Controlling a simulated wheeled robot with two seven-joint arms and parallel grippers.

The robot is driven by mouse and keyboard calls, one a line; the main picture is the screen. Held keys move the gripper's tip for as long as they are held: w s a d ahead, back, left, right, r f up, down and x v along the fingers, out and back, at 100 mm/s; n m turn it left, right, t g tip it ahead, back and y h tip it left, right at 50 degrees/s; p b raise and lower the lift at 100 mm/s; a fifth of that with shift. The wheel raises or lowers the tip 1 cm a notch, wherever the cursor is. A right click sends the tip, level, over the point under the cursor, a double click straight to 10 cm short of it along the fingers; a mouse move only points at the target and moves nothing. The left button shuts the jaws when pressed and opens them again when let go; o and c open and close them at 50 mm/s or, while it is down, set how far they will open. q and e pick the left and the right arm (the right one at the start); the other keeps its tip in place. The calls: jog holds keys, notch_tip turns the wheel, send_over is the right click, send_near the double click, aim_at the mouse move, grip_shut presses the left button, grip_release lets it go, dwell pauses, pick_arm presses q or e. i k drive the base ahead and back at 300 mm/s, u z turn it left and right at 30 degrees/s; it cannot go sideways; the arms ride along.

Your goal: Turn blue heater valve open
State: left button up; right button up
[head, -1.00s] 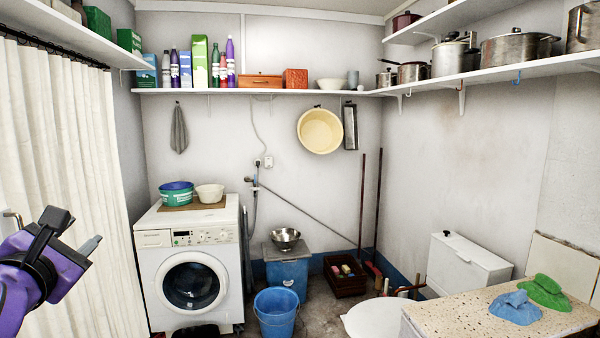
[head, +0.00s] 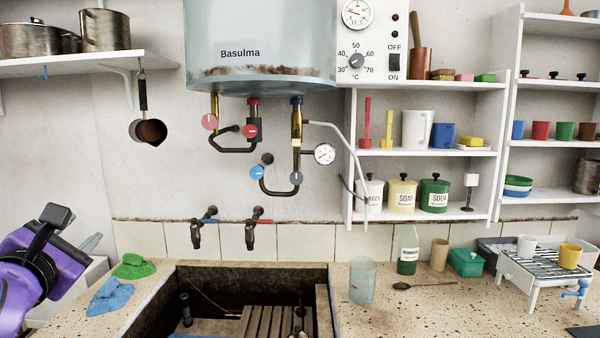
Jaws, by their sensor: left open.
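The water heater (head: 262,45), marked Basulma, hangs on the wall at the upper middle of the head view. Below it, on the right-hand pipe, is a round light-blue valve handle (head: 257,173) with a small white mark. A greyer blue round handle (head: 296,178) with an upright white mark sits just to its right. A red round handle (head: 209,121) and a red fitting (head: 251,131) are on the left pipes. My left gripper (head: 76,232) is open and empty at the far left, well away from the valves. My right gripper is out of view.
Two wall taps (head: 196,232) stand above the stone trough (head: 180,290). A glass (head: 362,281), a green bottle (head: 408,250) and a dish rack (head: 540,270) are on the right counter. A dial gauge (head: 324,153) sits beside the pipes. A ladle-like pan (head: 148,131) hangs at left.

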aim_at(256, 171)
jog(key=z, duration=0.5)
jog(key=i, duration=1)
